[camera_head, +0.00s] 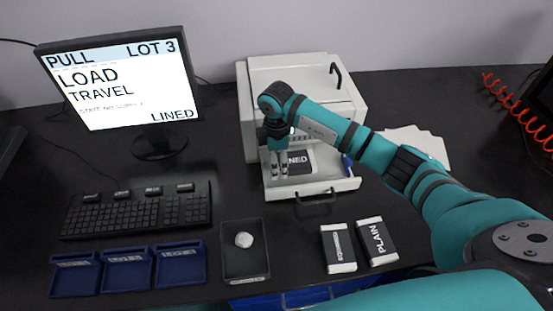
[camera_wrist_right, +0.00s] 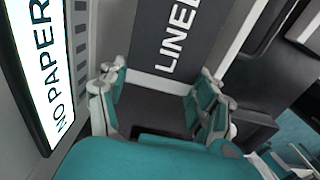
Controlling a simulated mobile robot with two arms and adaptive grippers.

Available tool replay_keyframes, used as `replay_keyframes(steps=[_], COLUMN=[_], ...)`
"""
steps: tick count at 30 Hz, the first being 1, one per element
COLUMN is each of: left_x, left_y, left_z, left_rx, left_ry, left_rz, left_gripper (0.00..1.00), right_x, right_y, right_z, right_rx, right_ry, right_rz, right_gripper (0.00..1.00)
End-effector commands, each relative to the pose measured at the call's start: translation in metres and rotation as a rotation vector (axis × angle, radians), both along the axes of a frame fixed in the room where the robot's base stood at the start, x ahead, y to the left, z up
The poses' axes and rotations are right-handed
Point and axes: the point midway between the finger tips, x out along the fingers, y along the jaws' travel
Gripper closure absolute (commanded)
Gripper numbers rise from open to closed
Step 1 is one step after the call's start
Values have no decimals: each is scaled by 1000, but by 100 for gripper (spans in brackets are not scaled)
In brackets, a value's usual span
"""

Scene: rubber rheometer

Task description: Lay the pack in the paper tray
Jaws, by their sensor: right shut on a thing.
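The dark pack marked LINED (camera_head: 302,161) is inside the open paper tray (camera_head: 340,186) of the white printer (camera_head: 290,70). It also shows in the right wrist view (camera_wrist_right: 165,35). My right gripper (camera_head: 280,174) points down into the tray and is shut on the pack, near its left end in the head view. In the wrist view its fingers (camera_wrist_right: 160,85) are on both sides of the pack. I cannot tell whether the pack rests fully on the tray floor. My left gripper is not in view.
The monitor (camera_head: 120,80) reads PULL, LOT 3, LOAD TRAVEL, LINED. The printer display (camera_wrist_right: 38,75) reads NO PAPER. Two packs, one marked PLAIN (camera_head: 377,241), lie in front. A dark tray (camera_head: 245,268) with a white lump, blue trays (camera_head: 128,270) and a keyboard (camera_head: 138,210) stand left.

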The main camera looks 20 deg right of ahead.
Motion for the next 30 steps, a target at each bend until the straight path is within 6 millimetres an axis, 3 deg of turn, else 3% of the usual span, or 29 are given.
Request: replay_keyframes(steps=[11, 12, 17, 25, 30], left_x=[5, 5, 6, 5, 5], left_y=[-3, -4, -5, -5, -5], left_z=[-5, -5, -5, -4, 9], left_rx=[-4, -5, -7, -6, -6], left_ry=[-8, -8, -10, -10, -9], left_rz=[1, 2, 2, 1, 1], left_gripper=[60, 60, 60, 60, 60], right_x=[0, 0, 0, 0, -5], right_y=[0, 0, 0, 0, 1], right_z=[-6, -6, -6, -6, 5], right_rx=[0, 0, 0, 0, 0], right_ry=[0, 0, 0, 1, 0], right_rz=[1, 1, 1, 1, 2], right_gripper=[72, 30, 9, 8, 8])
